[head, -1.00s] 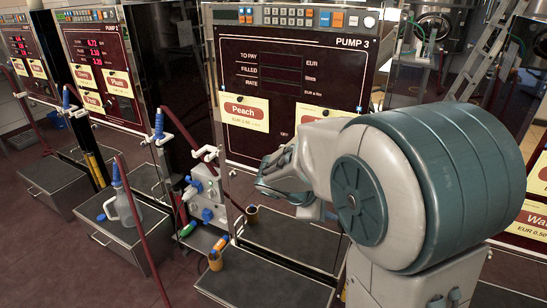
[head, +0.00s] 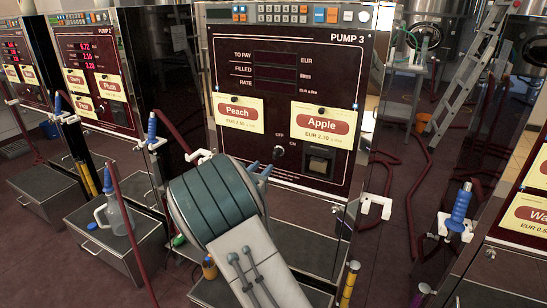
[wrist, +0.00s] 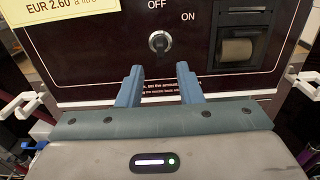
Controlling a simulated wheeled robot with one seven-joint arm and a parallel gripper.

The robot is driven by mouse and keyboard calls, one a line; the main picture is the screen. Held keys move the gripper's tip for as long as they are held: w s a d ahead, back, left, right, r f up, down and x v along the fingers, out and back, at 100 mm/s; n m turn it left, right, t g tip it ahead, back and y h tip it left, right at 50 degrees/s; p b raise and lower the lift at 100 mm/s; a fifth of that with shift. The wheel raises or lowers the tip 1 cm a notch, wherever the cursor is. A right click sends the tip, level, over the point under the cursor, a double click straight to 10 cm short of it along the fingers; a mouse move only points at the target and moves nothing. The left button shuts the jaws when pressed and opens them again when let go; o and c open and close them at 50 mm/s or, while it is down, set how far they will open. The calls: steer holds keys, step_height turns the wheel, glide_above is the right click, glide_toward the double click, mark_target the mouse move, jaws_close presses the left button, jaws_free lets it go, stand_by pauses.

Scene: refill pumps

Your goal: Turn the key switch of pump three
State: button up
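Pump three (head: 290,130) faces me with a dark red front and the label PUMP 3. Its key switch (head: 278,151) is a small round metal knob between the OFF and ON marks, below the Peach and Apple cards. In the wrist view the key switch (wrist: 159,42) stands just beyond my gripper, a little above the fingertips. My gripper (wrist: 160,72) is open, with its two blue-grey fingers apart and nothing between them. In the head view my gripper (head: 264,169) is partly hidden behind my arm, just below and left of the switch.
A receipt printer (head: 319,161) is right of the switch; it also shows in the wrist view (wrist: 238,48). The Peach card (head: 238,113) and Apple card (head: 322,122) hang above. A blue nozzle (head: 459,208) is at the right. A grey box (head: 115,235) stands at the left.

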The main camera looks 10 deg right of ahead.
mark_target(274, 155)
steer(key=x, duration=0.9)
jaws_close()
